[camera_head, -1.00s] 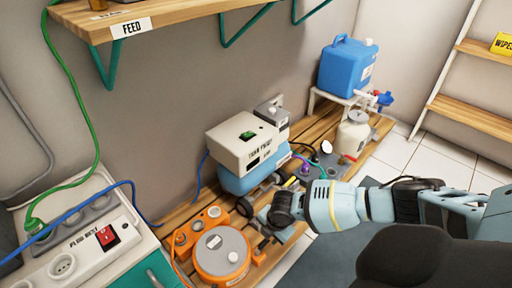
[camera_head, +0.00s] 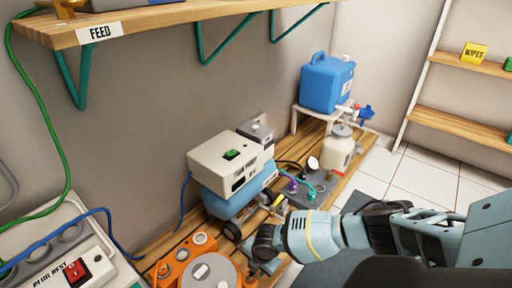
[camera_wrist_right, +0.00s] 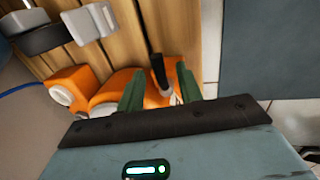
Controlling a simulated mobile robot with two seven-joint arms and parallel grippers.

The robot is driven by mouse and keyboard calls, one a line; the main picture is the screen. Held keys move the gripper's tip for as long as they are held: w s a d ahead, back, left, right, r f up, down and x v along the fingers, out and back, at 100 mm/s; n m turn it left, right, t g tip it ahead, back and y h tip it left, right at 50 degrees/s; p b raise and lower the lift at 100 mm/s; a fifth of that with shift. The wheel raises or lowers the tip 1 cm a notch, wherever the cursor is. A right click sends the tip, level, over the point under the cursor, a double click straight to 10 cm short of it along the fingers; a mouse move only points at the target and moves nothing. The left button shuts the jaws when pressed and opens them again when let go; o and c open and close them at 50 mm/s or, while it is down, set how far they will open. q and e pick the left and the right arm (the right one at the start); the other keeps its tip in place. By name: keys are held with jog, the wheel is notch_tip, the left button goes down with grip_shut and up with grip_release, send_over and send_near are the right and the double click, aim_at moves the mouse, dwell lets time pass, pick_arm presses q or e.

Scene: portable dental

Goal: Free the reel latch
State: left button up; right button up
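The orange cable reel (camera_head: 208,272) with a grey disc on top sits on the wooden bench, cut off by the bottom edge of the head view. Its orange body (camera_wrist_right: 118,88) also shows in the wrist view. A black lever (camera_wrist_right: 158,70), which looks like the latch, stands up from the orange part. My right gripper (camera_wrist_right: 160,84) points at it, its two green fingers apart with the lever between them. I cannot see contact on either side. In the head view my right wrist hangs beside the reel's right side, hiding part of the bench. My left gripper is out of view.
A white box on a blue tank (camera_head: 228,165) stands behind the reel. A power strip (camera_head: 70,270) with a red switch is at the left. A shelf (camera_head: 130,28) labelled FEED overhangs the back. Free floor (camera_head: 425,180) lies to the right.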

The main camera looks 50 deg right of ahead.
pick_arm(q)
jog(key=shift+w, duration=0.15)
pick_arm(e)
grip_shut()
